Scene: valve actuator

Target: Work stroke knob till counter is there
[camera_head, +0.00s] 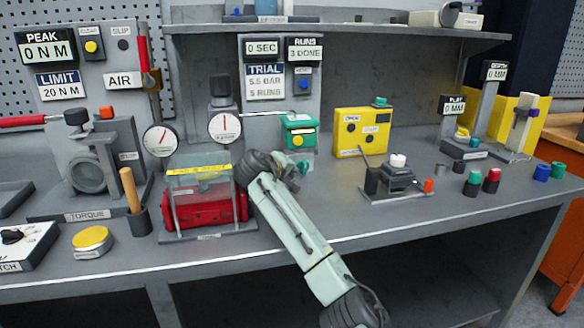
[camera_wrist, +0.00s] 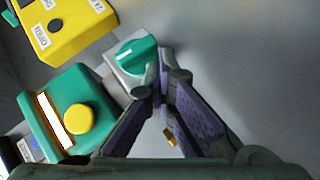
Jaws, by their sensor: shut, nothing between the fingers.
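A green knob with a white line (camera_wrist: 138,57) sits on a small grey base in the wrist view; in the head view it shows as a small green shape (camera_head: 304,167) beside my gripper (camera_head: 293,180). I cannot read a stroke label on it. My gripper (camera_wrist: 162,88) is shut and empty, its tips just below and right of the knob. I cannot tell whether they touch it. The counter (camera_head: 305,48) on the grey panel reads RUNS 3 DONE. The trial card (camera_head: 265,82) reads 5.5 BAR, 5 RUNS. A timer (camera_head: 262,47) reads 0 SEC.
A green box with a yellow button (camera_wrist: 77,115) stands left of my fingers. A yellow control box (camera_head: 362,132) is behind to the right. A red cylinder under a clear guard (camera_head: 205,205) stands left of my arm. Bare bench (camera_head: 330,205) lies to the right of my gripper.

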